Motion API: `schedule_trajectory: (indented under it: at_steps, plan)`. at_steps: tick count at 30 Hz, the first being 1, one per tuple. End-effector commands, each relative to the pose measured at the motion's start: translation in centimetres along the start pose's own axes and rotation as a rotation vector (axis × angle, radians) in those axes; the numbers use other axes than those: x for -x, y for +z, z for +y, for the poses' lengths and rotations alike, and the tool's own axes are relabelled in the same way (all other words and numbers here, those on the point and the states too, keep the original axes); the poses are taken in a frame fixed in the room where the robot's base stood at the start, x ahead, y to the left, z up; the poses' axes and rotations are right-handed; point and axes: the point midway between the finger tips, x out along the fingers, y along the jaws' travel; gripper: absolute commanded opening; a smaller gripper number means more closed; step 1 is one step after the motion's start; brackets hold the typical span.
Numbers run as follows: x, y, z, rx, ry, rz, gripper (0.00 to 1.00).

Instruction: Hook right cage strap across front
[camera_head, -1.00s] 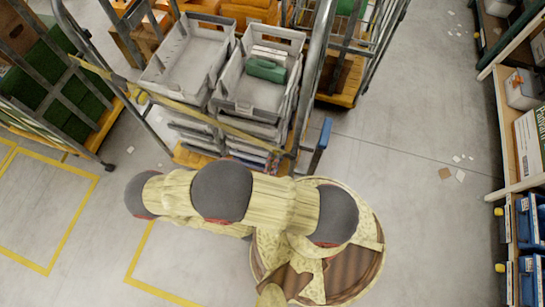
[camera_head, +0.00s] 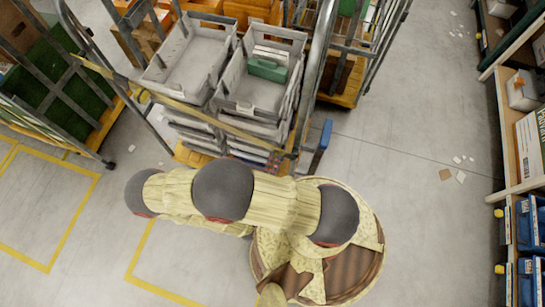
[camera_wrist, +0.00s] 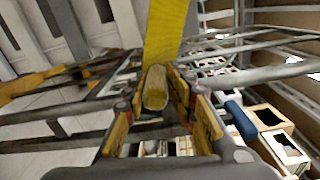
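The yellow strap (camera_head: 190,111) runs from the left side of the roll cage across its front, sloping down to the right in the head view. The cage's right post (camera_head: 313,75) has a blue part (camera_head: 325,134) low on it. In the wrist view the strap (camera_wrist: 168,30) comes down from the top to a rounded yellow end between the fingers of my gripper (camera_wrist: 156,88). The fingers appear closed against this end. In the head view my gripper is hidden under my arm, and the strap's far right end is hard to make out.
Grey crates (camera_head: 247,107) are stacked in the cage, with a green item (camera_head: 267,69) in one. Another cage (camera_head: 70,75) stands at left. Shelving (camera_head: 508,130) with boxes and blue bins lines the right. The floor between cage and shelving is mostly clear.

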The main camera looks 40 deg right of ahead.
Motion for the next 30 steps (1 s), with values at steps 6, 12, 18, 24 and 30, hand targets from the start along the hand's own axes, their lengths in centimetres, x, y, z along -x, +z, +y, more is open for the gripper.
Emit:
schedule_trajectory:
  at_steps: [6, 12, 18, 24, 30]
  plan:
    - [0.0, -0.1, -0.9, 0.006, -0.022, -0.005, 0.38]
    - [0.0, -0.1, -0.7, 0.005, -0.019, -0.005, 0.38]
    - [0.0, 0.0, -0.6, 0.004, -0.018, -0.005, 0.38]
    - [0.0, 0.0, -0.8, 0.004, -0.017, -0.005, 0.38]
    - [0.0, 0.5, -2.7, 0.002, -0.019, -0.007, 0.38]
